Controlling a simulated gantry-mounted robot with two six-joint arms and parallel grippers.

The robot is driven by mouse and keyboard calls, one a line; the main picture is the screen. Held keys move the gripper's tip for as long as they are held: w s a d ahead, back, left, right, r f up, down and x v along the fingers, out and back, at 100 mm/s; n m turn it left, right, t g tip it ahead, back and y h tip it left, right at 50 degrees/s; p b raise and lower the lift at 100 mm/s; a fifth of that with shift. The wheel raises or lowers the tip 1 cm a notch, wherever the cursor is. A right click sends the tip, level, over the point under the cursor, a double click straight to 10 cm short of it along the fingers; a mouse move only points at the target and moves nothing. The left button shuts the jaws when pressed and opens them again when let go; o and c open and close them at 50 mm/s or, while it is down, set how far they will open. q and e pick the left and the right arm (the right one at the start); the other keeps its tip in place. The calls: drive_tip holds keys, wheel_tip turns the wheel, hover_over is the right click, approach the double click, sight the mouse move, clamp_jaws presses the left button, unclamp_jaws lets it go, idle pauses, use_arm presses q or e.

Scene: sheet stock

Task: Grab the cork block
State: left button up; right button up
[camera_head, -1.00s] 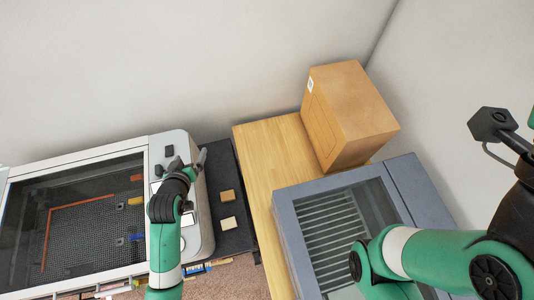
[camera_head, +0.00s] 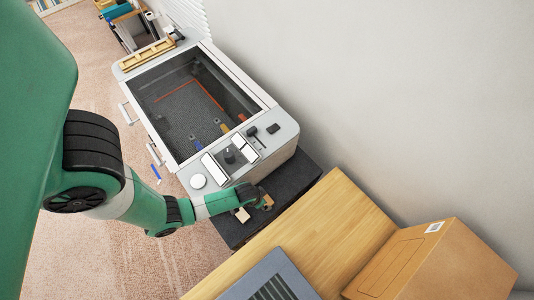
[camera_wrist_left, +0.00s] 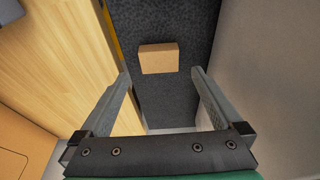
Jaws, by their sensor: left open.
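The cork block (camera_wrist_left: 159,58), brown and flat-faced, lies on a dark grey surface (camera_wrist_left: 153,103) in the left wrist view. My left gripper (camera_wrist_left: 161,74) is open, one finger to each side of the block in that picture; neither finger appears to touch it. My right gripper is out of view.
A white machine (camera_head: 285,133) with a dark glass lid stands behind the ledge. A wooden top (camera_head: 345,215) with a cardboard box (camera_head: 440,265) and a grey-blue unit (camera_head: 268,277) lies to the right. The pale wall is beyond.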

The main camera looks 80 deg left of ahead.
use_arm(q)
drive_tip(key=b+x, duration=0.6)
drive_tip(key=shift+w+f, duration=0.2)
drive_tip(key=shift+r, duration=0.2)
drive_tip(key=c, duration=1.2)
drive_tip(key=shift+o, duration=0.2)
drive_tip(key=shift+r, duration=0.1)
